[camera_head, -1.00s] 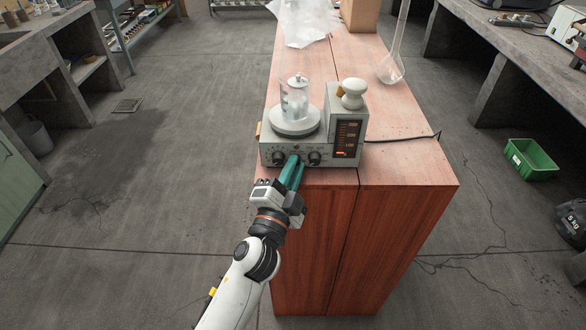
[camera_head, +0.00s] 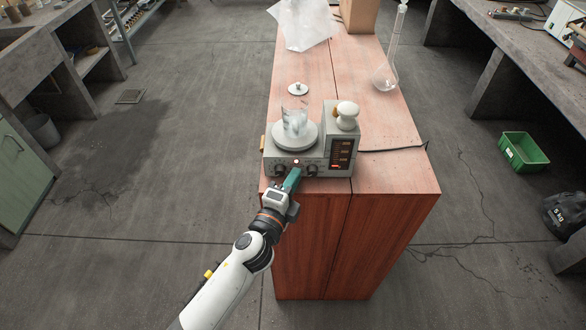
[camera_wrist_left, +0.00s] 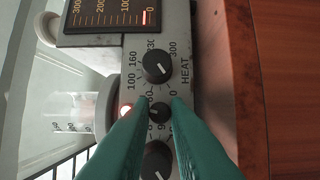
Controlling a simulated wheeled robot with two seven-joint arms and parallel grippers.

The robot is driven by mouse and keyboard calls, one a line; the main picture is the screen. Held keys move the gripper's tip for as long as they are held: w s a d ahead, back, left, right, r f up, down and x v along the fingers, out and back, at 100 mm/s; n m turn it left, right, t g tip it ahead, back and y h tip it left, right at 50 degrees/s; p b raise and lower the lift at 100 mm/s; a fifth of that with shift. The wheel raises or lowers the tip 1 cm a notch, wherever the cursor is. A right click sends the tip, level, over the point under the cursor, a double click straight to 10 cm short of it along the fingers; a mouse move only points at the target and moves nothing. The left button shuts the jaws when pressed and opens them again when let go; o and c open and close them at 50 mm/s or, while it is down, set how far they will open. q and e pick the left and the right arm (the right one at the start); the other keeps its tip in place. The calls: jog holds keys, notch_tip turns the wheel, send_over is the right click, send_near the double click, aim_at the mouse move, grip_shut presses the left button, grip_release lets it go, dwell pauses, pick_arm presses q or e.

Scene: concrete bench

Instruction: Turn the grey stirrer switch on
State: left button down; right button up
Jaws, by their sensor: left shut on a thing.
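The stirrer is a grey hotplate box (camera_head: 348,158) at the near end of the wooden bench, with dark knobs along its front panel. The stirrer switch is a small dark knob (camera_wrist_left: 159,112) between two larger black knobs in the left wrist view. My left gripper (camera_head: 292,178), with teal fingers, is at the middle of the front panel. Its fingertips (camera_wrist_left: 160,104) are shut on the switch, one on each side. A small lamp (camera_head: 296,161) just above the switch glows; it also shows in the left wrist view (camera_wrist_left: 126,110). My right gripper is out of view.
A glass beaker (camera_head: 294,122) stands on the stirrer's round plate. A white-handled thing (camera_head: 347,115) sits on the box's right side. Behind are a small lid (camera_head: 298,89), a clear bag (camera_head: 303,22) and a glass flask (camera_head: 386,76). A cord (camera_head: 395,149) runs right.

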pick_arm(q)
jog(key=shift+r+m+p, duration=0.15)
jog(key=shift+m+p, duration=0.55)
jog(key=shift+p, duration=0.2)
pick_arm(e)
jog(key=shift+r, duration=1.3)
pick_arm(q)
jog(key=c, duration=1.7)
grip_release()
jog(key=shift+w, duration=0.1)
